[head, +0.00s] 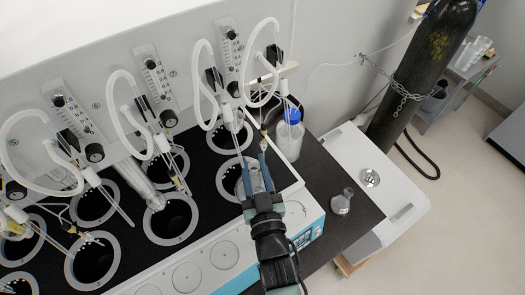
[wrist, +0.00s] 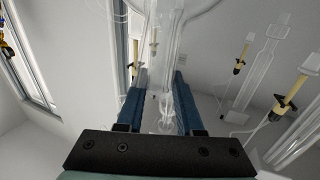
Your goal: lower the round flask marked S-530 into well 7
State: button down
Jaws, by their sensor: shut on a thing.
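A clear glass flask (head: 256,183) is between the two blue fingers of my gripper (head: 254,166), which is shut on it. In the wrist view the glass (wrist: 172,45) runs up from between the fingers (wrist: 158,105) to a wide part at the top edge. No S-530 marking is readable. The flask is at the front right ringed well (head: 223,181) of the distiller; my gripper and the flask partly cover this well. I cannot tell how deep the flask is in it, or whether it touches the ring. No well numbers are readable.
Another ringed well (head: 231,138) lies behind, with tubing and a glass condenser above. A blue-capped bottle (head: 289,136) stands right of it. A small flask (head: 342,202) stands on the dark bench top (head: 335,175). A chained gas cylinder (head: 421,70) stands at the back right.

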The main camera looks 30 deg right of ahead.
jog(key=shift+w, duration=3.85)
notch_tip(320, 180, down, 8)
jog(key=b, duration=0.7)
jog(key=shift+a+r, duration=0.15)
jog(key=shift+r, duration=0.05)
jog(key=shift+f+b, duration=0.35)
jog(key=shift+b, duration=0.05)
jog(key=c, duration=0.5)
grip_release()
jog(key=shift+s, duration=0.1)
jog(key=shift+f, duration=0.15)
jog(key=shift+s, duration=0.1)
